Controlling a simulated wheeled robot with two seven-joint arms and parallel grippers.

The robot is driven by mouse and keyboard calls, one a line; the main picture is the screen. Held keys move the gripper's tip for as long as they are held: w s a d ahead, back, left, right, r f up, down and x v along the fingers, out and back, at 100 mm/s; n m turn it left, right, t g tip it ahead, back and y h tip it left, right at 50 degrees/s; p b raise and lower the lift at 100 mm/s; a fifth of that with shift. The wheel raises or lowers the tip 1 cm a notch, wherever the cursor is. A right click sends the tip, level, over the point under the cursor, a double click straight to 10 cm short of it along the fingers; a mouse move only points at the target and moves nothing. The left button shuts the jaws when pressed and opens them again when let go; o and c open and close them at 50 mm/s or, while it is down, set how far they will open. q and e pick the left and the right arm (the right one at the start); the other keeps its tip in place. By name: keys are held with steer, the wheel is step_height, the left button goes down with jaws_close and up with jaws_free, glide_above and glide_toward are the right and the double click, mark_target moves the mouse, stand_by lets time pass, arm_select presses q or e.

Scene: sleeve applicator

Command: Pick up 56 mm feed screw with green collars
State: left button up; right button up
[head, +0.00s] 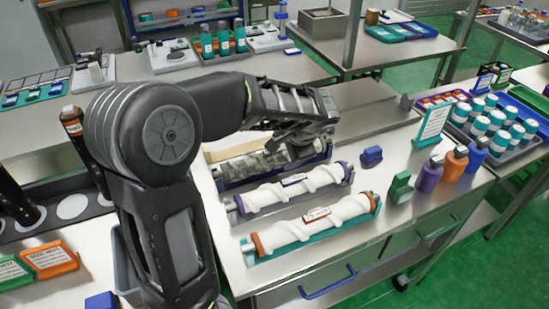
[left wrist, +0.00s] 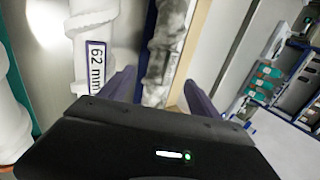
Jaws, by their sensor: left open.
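Three feed screws lie side by side in cradles on the steel table. The farthest screw (head: 250,163) is mottled grey, in a dark blue cradle; my arm partly covers it and I cannot tell its collar colour. The middle white screw (head: 265,197) has purple collars; its label reads 62 mm in the left wrist view (left wrist: 95,65). The nearest white screw (head: 290,235) has orange collars and lies in a teal cradle. No green collars show clearly. My left gripper (head: 300,140) is above the grey screw. In the left wrist view its open fingers (left wrist: 160,92) flank the grey screw (left wrist: 165,50).
A green-framed sign (head: 433,124) and a tray of teal-banded jars (head: 480,125) are behind. Bare table lies around the blue block.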

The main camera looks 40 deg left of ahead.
mark_target(279, 154)
arm_select(q)
steer(key=shift+x, duration=1.2)
steer(key=shift+f, duration=0.1)
steer(key=p+x, duration=0.1)
steer(key=x, duration=0.4)
steer(key=shift+c, duration=0.5)
jaws_close()
steer(key=shift+w, duration=0.1)
